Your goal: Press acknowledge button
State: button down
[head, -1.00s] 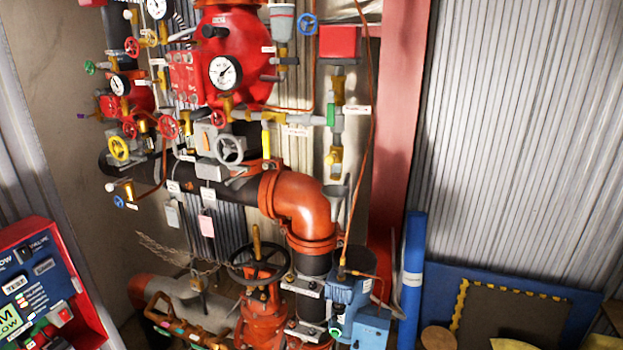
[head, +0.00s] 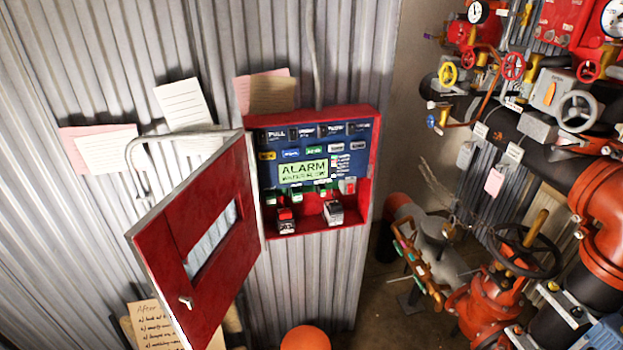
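A red alarm panel box (head: 375,128) is mounted on the corrugated wall in the middle of the head view. Its red door (head: 190,225) with a small window stands swung open to the left. Inside is a blue panel face with a pale green display (head: 303,171) reading ALARM. A row of small buttons or labels, including a yellow one (head: 267,155) and a green one (head: 314,150), sits above the display. Their lettering is too small to read, so I cannot tell which is the acknowledge button. My gripper is not in view.
Red and orange pipework with valves, including a black handwheel (head: 525,251), fills the right side. A handwritten note (head: 152,327) is at lower left. Paper sheets (head: 184,104) hang on the wall. A rounded orange shape (head: 305,338) shows at the bottom edge.

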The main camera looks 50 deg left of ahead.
aim_at(267, 154)
jog(key=u, duration=1.95)
